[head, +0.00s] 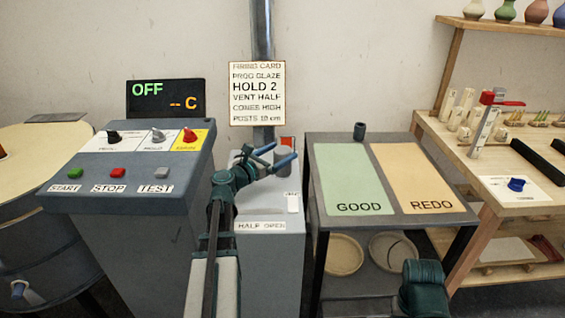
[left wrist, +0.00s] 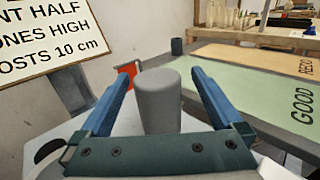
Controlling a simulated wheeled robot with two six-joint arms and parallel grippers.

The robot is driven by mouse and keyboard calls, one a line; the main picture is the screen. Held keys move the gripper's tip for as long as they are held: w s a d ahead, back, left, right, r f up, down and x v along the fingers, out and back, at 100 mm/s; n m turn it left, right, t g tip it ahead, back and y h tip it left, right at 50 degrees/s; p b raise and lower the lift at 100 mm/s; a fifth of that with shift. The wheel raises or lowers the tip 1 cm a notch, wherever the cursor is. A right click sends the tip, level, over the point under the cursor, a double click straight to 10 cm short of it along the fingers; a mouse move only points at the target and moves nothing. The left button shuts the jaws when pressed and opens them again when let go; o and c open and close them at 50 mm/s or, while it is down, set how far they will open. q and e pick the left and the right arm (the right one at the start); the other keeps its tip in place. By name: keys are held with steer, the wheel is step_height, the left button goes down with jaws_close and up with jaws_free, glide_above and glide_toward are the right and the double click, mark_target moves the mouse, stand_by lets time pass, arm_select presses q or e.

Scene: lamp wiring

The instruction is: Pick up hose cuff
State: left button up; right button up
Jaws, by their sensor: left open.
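The grey cylinder that I take to be the hose cuff (head: 284,153) stands upright on the grey vent box (head: 270,243), in front of the metal pipe. In the left wrist view the cuff (left wrist: 158,104) is between the two blue fingers, with a gap on each side. My left gripper (head: 286,151) is open, its fingers to either side of the cuff. The cuff's lower end is hidden behind the gripper. My right gripper is not in view; only part of that arm shows at the bottom right.
A grey table (head: 318,190) with GOOD and REDO mats stands right of the box, with a small dark cup (head: 359,130) at its back. A firing card (head: 257,93) hangs above. The control console (head: 130,190) is at left, a wooden workbench (head: 460,150) at right.

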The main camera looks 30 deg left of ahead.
arm_select(q)
steer(key=x, duration=0.5)
steer(key=shift+w+a+f, duration=0.1)
steer(key=shift+a+f, duration=0.1)
steer(key=shift+a, duration=0.05)
steer(key=c, duration=1.4)
steer(key=shift+c, duration=0.2)
steer(key=shift+r, duration=0.1)
step_height(320, 180, up, 10)
steer(key=p, duration=0.9)
steer(key=shift+p, duration=0.4)
